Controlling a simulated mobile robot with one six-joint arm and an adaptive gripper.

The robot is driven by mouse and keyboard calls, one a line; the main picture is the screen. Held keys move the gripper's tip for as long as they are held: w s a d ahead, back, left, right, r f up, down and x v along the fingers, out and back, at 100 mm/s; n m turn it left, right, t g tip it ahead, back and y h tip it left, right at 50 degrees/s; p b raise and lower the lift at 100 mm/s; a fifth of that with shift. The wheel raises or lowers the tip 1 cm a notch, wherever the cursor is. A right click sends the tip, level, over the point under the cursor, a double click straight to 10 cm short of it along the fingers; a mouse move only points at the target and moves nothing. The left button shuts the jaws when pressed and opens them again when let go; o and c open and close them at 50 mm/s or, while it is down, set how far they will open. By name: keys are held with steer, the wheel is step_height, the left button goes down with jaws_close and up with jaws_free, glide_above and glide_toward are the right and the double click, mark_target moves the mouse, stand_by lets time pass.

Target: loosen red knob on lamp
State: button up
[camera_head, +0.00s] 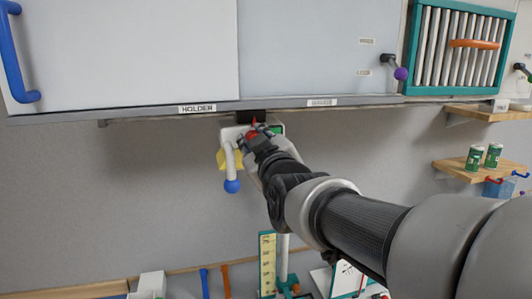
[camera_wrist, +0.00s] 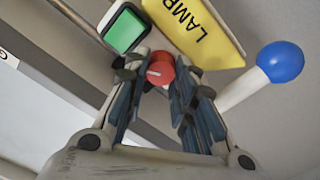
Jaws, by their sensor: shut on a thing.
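The red knob (camera_wrist: 160,70) sits between the fingertips of my gripper (camera_wrist: 161,85) in the wrist view; a little red of it also shows in the head view (camera_head: 254,122). My gripper (camera_head: 257,134) is shut on the knob, one finger on each side. The lamp has a yellow plate (camera_wrist: 197,30) reading "LAMP", beside the knob. A white lever with a blue ball end (camera_wrist: 281,62) hangs below the lamp in the head view (camera_head: 231,186). My fingers hide much of the knob there.
A long shelf edge with a "HOLDER" label (camera_head: 197,109) runs just above the lamp. A post with a yellow scale (camera_head: 267,263) stands below. Wooden shelves (camera_head: 468,172) with green cans (camera_head: 474,158) are at the right. The wall left of the lamp is clear.

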steer(key=n+b, duration=0.1)
steer(key=n, duration=1)
steer(key=shift+a+f+n, duration=0.1)
steer(key=shift+f+n, duration=0.05)
steer(key=shift+n, duration=0.15)
stand_by(0.4)
steer(key=o, duration=0.8)
steer(key=shift+s, duration=0.1)
steer(key=v, duration=1.2)
